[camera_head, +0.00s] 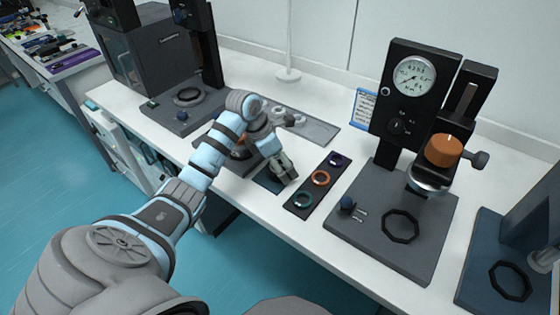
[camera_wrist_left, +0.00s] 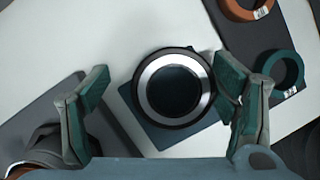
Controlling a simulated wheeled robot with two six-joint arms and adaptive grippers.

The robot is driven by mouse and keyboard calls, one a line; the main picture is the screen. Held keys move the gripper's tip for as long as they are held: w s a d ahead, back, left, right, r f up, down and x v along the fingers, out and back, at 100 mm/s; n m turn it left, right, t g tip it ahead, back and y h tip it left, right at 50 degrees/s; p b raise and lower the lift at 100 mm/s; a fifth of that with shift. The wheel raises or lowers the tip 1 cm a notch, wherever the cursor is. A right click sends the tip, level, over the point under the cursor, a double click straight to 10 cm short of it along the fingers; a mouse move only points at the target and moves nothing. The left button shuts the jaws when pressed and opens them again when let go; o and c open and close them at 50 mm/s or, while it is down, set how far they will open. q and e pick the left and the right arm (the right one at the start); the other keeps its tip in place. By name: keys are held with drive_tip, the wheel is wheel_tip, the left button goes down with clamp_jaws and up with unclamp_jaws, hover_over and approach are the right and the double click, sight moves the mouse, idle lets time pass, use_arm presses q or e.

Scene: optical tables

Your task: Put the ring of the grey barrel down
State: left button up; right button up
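A round ring (camera_wrist_left: 146,88), with a bright silver face, black rim and dark centre, lies over a dark blue-grey square pad (camera_wrist_left: 158,134) in the left wrist view. My left gripper (camera_wrist_left: 165,108) is open around it, with one finger well clear on the left and the other close to its right edge. I cannot tell whether that right finger touches. In the head view my left gripper (camera_head: 283,170) is low over the pad (camera_head: 266,181) and hides the ring. I cannot pick out the grey barrel for certain. My right gripper is not in view.
A black strip (camera_head: 311,190) with purple, orange and teal rings (camera_head: 303,199) lies to the right. Beyond it stands a dial gauge press (camera_head: 413,80) with an orange knob. A grey tray (camera_head: 318,130) with small parts lies behind my gripper. The table's front edge is close.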

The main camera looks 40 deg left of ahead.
sight(272, 171)
use_arm(q)
drive_tip(key=shift+s+a, duration=0.15)
drive_tip(key=shift+s, duration=0.05)
drive_tip(key=shift+t, duration=0.3)
drive_tip(key=s+r, duration=0.5)
drive_tip(key=shift+s+a+r+p, duration=0.15)
drive_tip(key=shift+s+p, duration=0.2)
drive_tip(key=w+v, duration=0.1)
drive_tip(key=v, duration=0.6)
drive_tip(key=shift+a+r+p, duration=0.2)
drive_tip(key=shift+r+p, duration=0.15)
drive_tip(key=shift+r, duration=0.2)
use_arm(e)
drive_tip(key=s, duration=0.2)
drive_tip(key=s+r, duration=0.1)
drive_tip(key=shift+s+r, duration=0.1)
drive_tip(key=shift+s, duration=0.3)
use_arm(q)
drive_tip(key=shift+w, duration=0.2)
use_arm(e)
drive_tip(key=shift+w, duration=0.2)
